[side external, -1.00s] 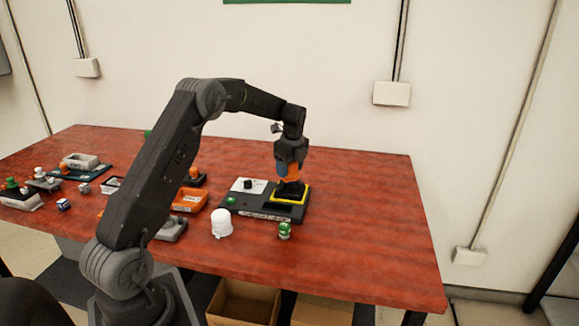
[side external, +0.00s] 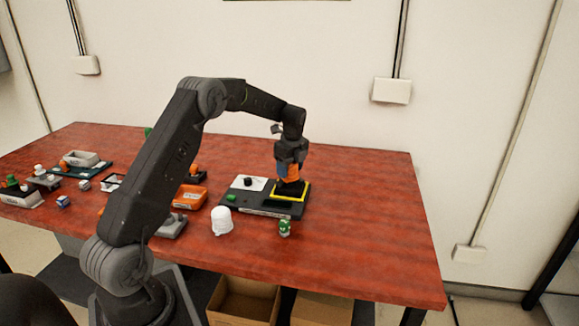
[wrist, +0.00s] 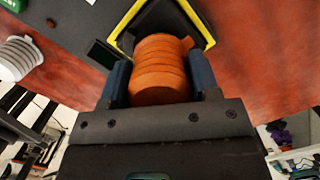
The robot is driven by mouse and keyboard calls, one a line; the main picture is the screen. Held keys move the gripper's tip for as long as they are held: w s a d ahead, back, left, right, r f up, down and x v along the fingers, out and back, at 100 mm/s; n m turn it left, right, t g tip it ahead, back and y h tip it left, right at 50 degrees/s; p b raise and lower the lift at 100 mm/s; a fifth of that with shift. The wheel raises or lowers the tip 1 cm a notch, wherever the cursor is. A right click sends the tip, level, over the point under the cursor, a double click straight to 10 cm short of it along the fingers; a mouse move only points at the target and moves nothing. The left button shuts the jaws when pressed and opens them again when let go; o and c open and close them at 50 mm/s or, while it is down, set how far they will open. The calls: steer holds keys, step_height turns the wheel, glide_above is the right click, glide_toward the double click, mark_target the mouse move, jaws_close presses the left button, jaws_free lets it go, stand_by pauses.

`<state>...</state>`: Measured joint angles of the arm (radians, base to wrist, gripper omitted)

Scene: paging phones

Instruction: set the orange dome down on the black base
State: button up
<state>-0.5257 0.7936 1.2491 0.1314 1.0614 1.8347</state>
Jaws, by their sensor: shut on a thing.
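My gripper (side external: 288,168) points down over the right part of a dark board in the side view. It is shut on the orange dome (wrist: 160,70), which sits between the blue fingers in the wrist view and has a ribbed side. The dome also shows as an orange patch in the side view (side external: 293,172). The black base (side external: 290,187) is directly below, inside a yellow square border (wrist: 205,28). The gripper hides part of the base, and I cannot tell whether the dome touches it.
A white ribbed dome (side external: 221,220) and a small green figure-like piece (side external: 284,228) stand in front of the board (side external: 240,206). An orange tray (side external: 190,197) and several small parts lie to the left. The table's right side (side external: 370,220) is clear.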

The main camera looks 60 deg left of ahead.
steer(key=shift+f, duration=0.35)
stand_by(0.3)
steer(key=shift+f, duration=0.3)
steer(key=shift+f, duration=0.6)
stand_by(0.9)
steer(key=o, duration=1.3)
steer(key=shift+r, duration=0.1)
steer(key=shift+r, duration=3.15)
